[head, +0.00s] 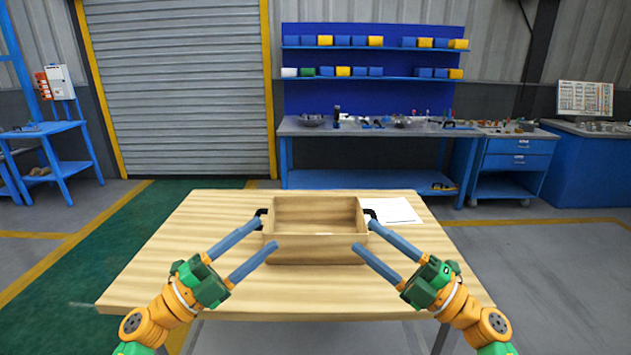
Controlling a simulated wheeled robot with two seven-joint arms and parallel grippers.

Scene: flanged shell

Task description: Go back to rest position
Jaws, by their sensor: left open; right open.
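A wooden box (318,250) with an open top stands on the wooden table (210,215), near its middle. It has a dark handle on its left side (261,214) and another on its right side (371,214). My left gripper (266,236) is open at the box's left side, with one finger near the left handle and the other by the front left corner. My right gripper (362,234) is open at the box's right side in the same way. I cannot tell whether the fingers touch the box. The box looks empty.
A white sheet (390,211) lies on the table behind and right of the box. The table is otherwise clear. A blue workbench (380,130) with shelves of bins stands against the back wall, well away. A blue side table (45,130) stands at the far left.

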